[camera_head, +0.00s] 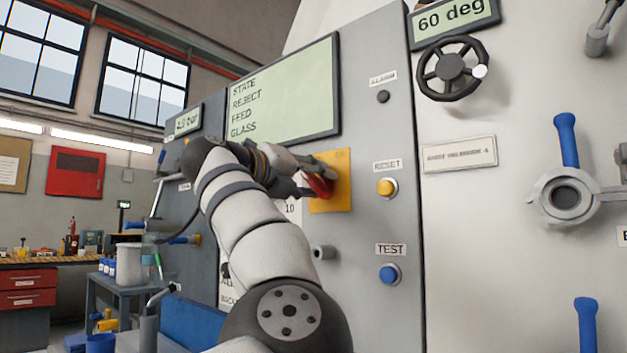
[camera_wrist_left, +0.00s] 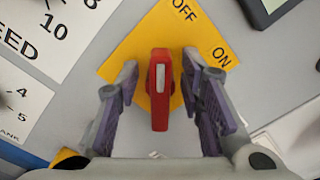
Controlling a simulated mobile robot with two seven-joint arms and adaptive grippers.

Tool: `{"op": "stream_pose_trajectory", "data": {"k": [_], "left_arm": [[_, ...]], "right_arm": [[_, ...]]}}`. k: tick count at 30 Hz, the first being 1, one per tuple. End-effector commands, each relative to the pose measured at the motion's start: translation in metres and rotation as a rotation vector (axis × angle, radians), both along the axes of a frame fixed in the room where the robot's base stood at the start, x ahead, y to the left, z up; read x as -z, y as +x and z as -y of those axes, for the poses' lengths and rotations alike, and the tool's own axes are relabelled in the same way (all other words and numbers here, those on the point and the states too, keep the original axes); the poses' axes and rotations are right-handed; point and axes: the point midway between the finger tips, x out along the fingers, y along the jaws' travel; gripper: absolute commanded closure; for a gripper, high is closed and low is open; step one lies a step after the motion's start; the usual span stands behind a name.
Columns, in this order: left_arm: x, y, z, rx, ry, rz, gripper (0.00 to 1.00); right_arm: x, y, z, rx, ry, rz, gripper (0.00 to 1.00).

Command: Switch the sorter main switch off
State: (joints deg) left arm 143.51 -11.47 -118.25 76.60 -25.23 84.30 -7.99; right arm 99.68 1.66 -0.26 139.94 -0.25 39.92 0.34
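The sorter main switch has a red handle (camera_wrist_left: 159,90) with a pale stripe, on a yellow plate (camera_head: 341,167) of the grey cabinet. In the left wrist view the plate carries OFF and ON labels. There the handle runs up and down, its upper end closer in direction to OFF than to ON; I cannot tell for certain which setting it is at. My left gripper (camera_wrist_left: 163,98) is open, with one finger on each side of the handle and visible gaps to both. In the head view the gripper (camera_head: 318,180) partly covers the red handle. My right gripper is not in view.
A display (camera_head: 285,90) is above the arm. A yellow reset button (camera_head: 386,187) and blue test button (camera_head: 388,274) sit right of the plate. A black handwheel (camera_head: 451,68) and blue-handled valve (camera_head: 565,140) are farther right. A grey knob (camera_head: 323,252) protrudes below the plate.

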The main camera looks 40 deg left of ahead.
Motion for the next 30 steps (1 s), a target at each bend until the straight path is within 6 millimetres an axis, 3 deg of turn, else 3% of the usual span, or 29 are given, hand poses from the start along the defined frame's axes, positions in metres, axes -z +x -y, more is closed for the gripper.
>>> {"op": "stream_pose_trajectory", "data": {"k": [8,11,21,25,30], "left_arm": [[-0.001,-0.003,-0.001,-0.001,0.000,0.001,0.64],[-0.002,-0.018,-0.002,-0.002,0.000,0.005,0.64],[-0.001,-0.103,-0.008,-0.001,-0.001,0.003,0.64],[0.000,-0.117,-0.010,-0.001,0.000,0.001,0.64],[0.000,-0.120,-0.009,0.001,0.000,-0.001,0.64]], "right_arm": [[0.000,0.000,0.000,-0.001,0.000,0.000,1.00],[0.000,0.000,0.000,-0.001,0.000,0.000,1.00],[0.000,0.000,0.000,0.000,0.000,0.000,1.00],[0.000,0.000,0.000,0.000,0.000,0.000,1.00],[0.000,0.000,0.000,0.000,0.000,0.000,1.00]]}}
